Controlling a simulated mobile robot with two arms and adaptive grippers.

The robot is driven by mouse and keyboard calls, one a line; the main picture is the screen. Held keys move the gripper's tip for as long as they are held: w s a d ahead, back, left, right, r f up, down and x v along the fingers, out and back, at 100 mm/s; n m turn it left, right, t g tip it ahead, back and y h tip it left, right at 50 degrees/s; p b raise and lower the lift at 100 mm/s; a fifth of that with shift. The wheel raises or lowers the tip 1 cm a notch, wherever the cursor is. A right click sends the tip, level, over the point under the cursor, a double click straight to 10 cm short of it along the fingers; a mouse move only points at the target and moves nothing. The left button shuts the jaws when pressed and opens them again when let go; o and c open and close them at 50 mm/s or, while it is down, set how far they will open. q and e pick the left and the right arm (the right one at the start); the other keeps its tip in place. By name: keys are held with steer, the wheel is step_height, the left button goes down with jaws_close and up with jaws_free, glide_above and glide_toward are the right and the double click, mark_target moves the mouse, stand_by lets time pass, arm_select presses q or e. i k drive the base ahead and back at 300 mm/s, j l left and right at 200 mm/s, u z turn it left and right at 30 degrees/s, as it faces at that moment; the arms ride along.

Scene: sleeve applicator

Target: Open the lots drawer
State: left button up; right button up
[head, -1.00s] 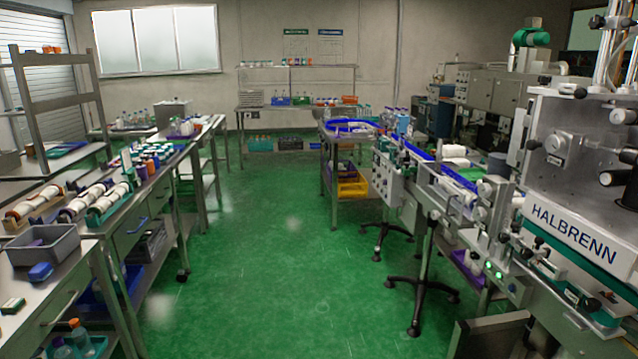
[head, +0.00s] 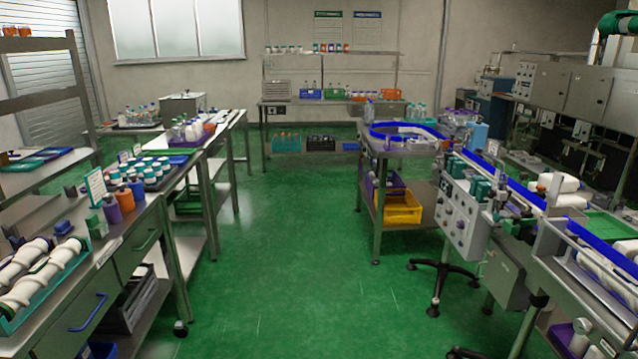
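Two closed drawers sit under the left bench. The nearer drawer (head: 80,322) has a blue handle (head: 88,312). The farther drawer (head: 143,243) has a green handle (head: 147,240). A small white label (head: 109,252) is on the bench edge between them, but its text is too small to read, so I cannot tell which drawer is the lots drawer. Neither of my grippers is in view.
On the left bench stand white rolls in a teal tray (head: 40,290) and several coloured bottles (head: 125,200). The green floor (head: 290,260) is clear between the bench and the conveyor machine (head: 465,215) on the right.

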mark_target(358, 110)
steer(key=i+j, duration=0.1)
steer(key=i, duration=8.1)
steer(key=l, duration=0.1)
